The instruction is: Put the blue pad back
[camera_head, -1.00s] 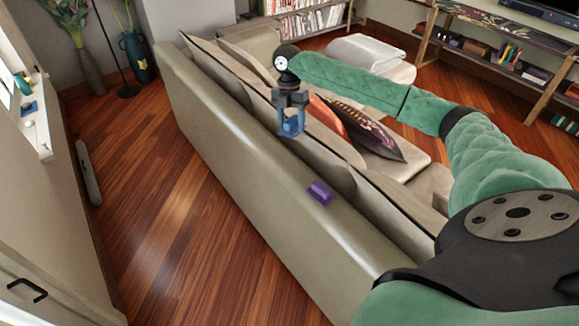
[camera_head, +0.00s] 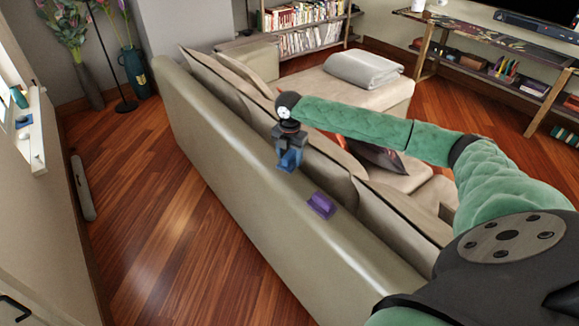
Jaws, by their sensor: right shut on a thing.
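My right gripper (camera_head: 288,165) points down at the top of the sofa's backrest (camera_head: 222,122). It is shut on the blue pad (camera_head: 290,158), a small blue thing partly hidden between the fingers. The pad is at or just above the backrest's top; I cannot tell if it touches. A purple block (camera_head: 321,205) rests on the same ledge, nearer to me and a little right of the gripper, apart from it. My left gripper is not in view.
Cushions line the sofa's seat side, and a folded grey blanket (camera_head: 364,70) lies on it. A windowsill (camera_head: 38,130) with small items, one blue, is at the left. Vases stand at the back left. A shelf (camera_head: 490,65) is at the right. The wooden floor behind the sofa is clear.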

